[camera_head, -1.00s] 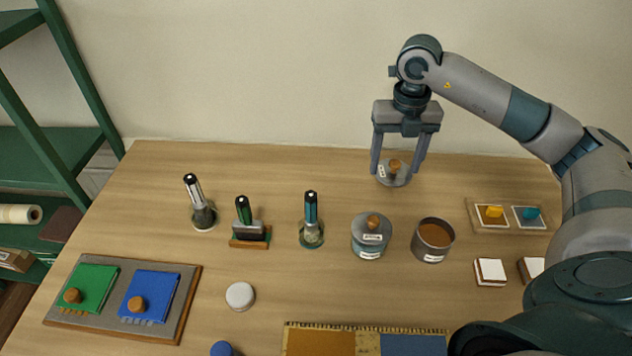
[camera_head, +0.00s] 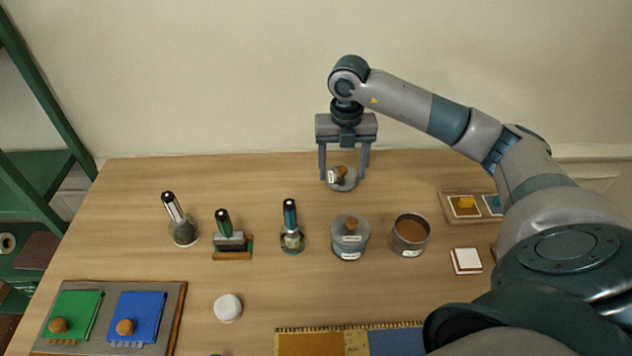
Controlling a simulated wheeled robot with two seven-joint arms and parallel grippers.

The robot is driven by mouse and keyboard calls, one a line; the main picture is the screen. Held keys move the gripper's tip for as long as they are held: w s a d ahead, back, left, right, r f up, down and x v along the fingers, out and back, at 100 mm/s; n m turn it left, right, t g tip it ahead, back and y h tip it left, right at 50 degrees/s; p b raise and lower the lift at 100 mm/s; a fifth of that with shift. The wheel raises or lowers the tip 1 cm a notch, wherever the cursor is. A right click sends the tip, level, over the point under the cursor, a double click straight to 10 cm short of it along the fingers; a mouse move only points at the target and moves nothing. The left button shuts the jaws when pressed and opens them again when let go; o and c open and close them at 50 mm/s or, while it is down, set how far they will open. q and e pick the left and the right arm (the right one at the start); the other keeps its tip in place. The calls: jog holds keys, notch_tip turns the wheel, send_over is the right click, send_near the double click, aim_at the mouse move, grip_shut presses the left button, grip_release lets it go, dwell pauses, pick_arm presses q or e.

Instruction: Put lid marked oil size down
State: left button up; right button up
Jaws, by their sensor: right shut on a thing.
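My right gripper (camera_head: 343,174) is shut on a round grey lid (camera_head: 345,185) with a wooden knob and a small white label. The gripper points down over the back of the table, behind the jars. The label's writing is too small to read, and I cannot tell whether the lid touches the table. An open grey jar (camera_head: 427,238) with brown contents stands to the right and nearer. A second jar (camera_head: 350,251) stands in front of the gripper with a similar knobbed lid (camera_head: 338,225) on it. My left gripper is not in view.
Bottles with dark tops (camera_head: 291,242) (camera_head: 184,232) and a green-handled brush (camera_head: 232,240) stand left of the jars. A white disc (camera_head: 228,308), a tray with green and blue cloths (camera_head: 172,312) and a swatch tray (camera_head: 449,215) lie around. The back left of the table is clear.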

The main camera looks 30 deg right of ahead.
jog(key=p, duration=0.2)
send_over(316, 195)
jog(key=f, duration=0.3)
jog(key=shift+s+d+f, duration=0.1)
jog(key=shift+s+d, duration=0.05)
jog(key=shift+s, duration=0.1)
jog(key=shift+w+a+f, duration=0.2)
jog(key=shift+w+f, duration=0.05)
jog(key=shift+f, duration=0.1)
notch_tip(316, 195, down, 3)
jog(key=shift+f+p, duration=0.2)
jog(key=shift+p, duration=0.9)
jog(key=shift+f, duration=0.25)
jog(key=shift+f, duration=0.15)
